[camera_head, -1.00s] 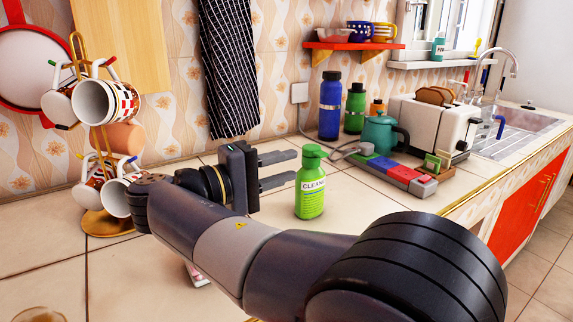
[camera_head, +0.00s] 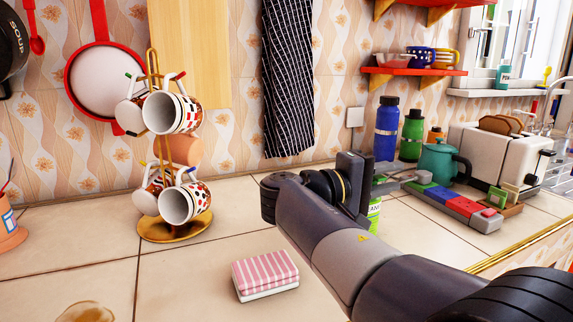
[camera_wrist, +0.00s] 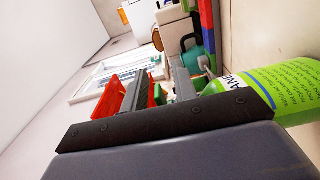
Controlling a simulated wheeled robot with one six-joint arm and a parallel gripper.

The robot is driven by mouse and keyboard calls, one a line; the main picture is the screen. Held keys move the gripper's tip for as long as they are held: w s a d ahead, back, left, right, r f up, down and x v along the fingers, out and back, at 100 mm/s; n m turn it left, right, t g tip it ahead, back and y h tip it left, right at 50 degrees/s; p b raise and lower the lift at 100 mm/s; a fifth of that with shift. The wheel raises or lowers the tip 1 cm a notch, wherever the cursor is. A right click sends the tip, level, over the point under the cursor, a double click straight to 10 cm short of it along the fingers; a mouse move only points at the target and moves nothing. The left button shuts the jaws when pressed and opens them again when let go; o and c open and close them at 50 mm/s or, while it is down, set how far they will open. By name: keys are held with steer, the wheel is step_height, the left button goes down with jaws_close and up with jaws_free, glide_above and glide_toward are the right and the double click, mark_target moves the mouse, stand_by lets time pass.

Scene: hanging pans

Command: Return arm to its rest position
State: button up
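My gripper (camera_head: 402,177) is held above the counter at the right of the head view, with my arm reaching in from the lower right. In the wrist view its two fingers (camera_wrist: 155,88) stand apart with nothing held between them. The green cleaner bottle (camera_head: 375,213) stands on the counter and is mostly hidden behind my arm and gripper in the head view. In the wrist view the bottle (camera_wrist: 280,88) lies just right of the fingers, outside the gap. I cannot tell if it touches the gripper.
A mug stand (camera_head: 170,228) with several mugs is left of my arm. A pink striped sponge (camera_head: 265,272) lies on the counter below it. Bottles, a teal kettle (camera_head: 440,160), a colored block strip (camera_head: 455,205) and a toaster (camera_head: 490,148) stand behind the gripper. The front-left counter is mostly clear.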

stand_by(0.4)
steer(key=p+v, duration=0.2)
steer(key=v, duration=0.9)
steer(key=w+d+r+n, duration=0.1)
steer(key=w+d, duration=0.3)
steer(key=d, duration=0.6)
steer(key=shift+w+n+p, duration=0.3)
steer(key=shift+n, duration=0.3)
